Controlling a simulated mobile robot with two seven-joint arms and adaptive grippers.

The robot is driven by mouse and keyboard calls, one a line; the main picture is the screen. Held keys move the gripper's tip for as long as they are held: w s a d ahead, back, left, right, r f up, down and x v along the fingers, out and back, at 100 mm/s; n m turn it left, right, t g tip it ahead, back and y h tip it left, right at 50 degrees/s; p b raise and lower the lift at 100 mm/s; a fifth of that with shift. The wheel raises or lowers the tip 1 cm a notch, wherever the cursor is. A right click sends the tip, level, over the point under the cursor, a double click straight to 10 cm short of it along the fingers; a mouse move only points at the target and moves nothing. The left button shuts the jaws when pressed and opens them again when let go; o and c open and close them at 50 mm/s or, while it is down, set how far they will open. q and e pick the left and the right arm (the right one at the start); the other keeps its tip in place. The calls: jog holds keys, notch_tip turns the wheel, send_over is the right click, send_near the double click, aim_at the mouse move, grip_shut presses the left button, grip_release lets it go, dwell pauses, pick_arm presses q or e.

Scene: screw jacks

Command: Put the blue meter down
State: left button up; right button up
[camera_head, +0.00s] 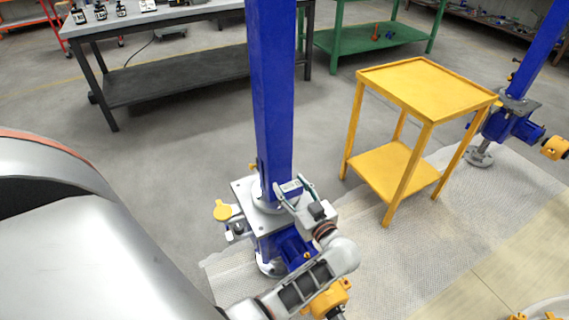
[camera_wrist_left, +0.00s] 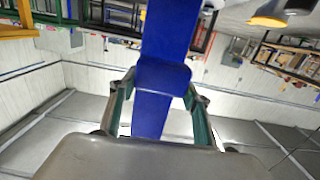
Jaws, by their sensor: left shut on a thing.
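My left gripper (camera_head: 291,187) is in front of the near blue jack column (camera_head: 271,90), just above the jack's grey top plate. It is shut on the blue meter (camera_head: 292,185), whose small light face shows between the fingers in the head view. In the left wrist view, the meter's blue body (camera_wrist_left: 163,76) sits between the fingertips (camera_wrist_left: 160,90), with the blue column behind it. The two blues overlap, so the meter's outline is partly hard to tell. My right gripper is not in view.
A yellow two-shelf cart (camera_head: 428,88) stands to the right, its top clear. A grey workbench (camera_head: 180,20) with small bottles is behind left. A green table (camera_head: 370,38) is at the back. A second blue jack (camera_head: 512,122) stands far right. Grey floor lies between.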

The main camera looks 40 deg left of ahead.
aim_at(291, 186)
pick_arm(q)
notch_tip(291, 186, up, 8)
jog(key=shift+r+p, duration=0.15)
jog(key=shift+p, duration=0.95)
